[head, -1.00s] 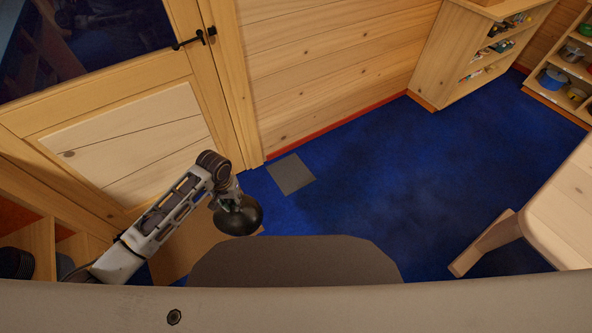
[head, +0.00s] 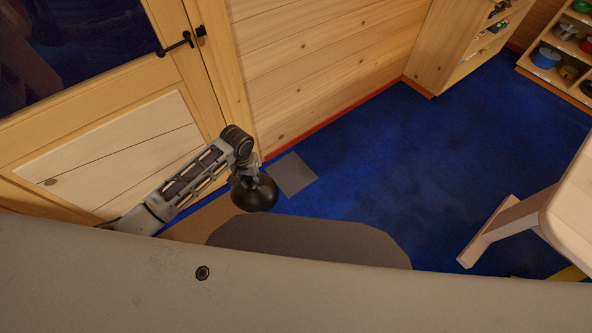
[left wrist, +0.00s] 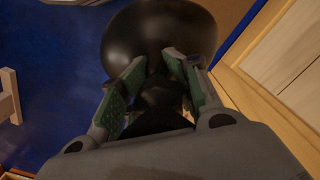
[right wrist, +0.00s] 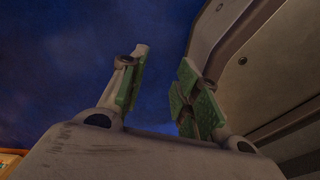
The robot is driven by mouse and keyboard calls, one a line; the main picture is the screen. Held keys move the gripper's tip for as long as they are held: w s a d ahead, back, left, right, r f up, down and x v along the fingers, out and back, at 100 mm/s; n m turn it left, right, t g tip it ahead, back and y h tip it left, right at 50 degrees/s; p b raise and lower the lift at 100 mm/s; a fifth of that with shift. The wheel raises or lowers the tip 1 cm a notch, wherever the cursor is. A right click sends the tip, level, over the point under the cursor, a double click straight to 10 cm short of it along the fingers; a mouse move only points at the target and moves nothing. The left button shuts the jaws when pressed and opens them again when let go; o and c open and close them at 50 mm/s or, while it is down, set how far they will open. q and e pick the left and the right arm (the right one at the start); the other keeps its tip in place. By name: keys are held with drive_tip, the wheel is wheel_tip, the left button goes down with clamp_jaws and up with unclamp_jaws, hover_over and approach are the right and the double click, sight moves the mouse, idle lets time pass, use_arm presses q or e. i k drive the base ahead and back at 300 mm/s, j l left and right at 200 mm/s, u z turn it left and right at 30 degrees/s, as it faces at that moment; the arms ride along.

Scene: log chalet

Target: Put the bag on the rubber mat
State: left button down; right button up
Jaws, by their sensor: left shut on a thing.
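The bag (head: 254,194) is a black, rounded bundle hanging below my left gripper (head: 247,172). In the left wrist view the bag (left wrist: 158,30) bulges beyond the fingers, which are shut on its gathered neck. A flat grey square (head: 295,177), which looks like the rubber mat, lies on the blue floor by the wall. In the head view the bag is just left of this mat and hides its left edge. My right gripper (right wrist: 158,78) is open and empty in the right wrist view; it does not show in the head view.
A brown flat mat (head: 200,222) lies by the door (head: 120,150) at left. A wooden table (head: 572,205) with a splayed leg stands at right. Shelves (head: 455,45) line the back wall. The blue floor (head: 400,160) between is clear.

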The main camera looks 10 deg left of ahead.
sight(295, 171)
drive_tip(key=i+j+z, duration=0.25)
drive_tip(key=j+z, duration=0.3)
drive_tip(key=j, duration=0.2)
drive_tip(key=i+j+z, duration=0.25)
drive_tip(key=j, duration=0.2)
drive_tip(key=i+j, duration=0.1)
drive_tip(key=j, duration=0.45)
drive_tip(key=z, duration=0.05)
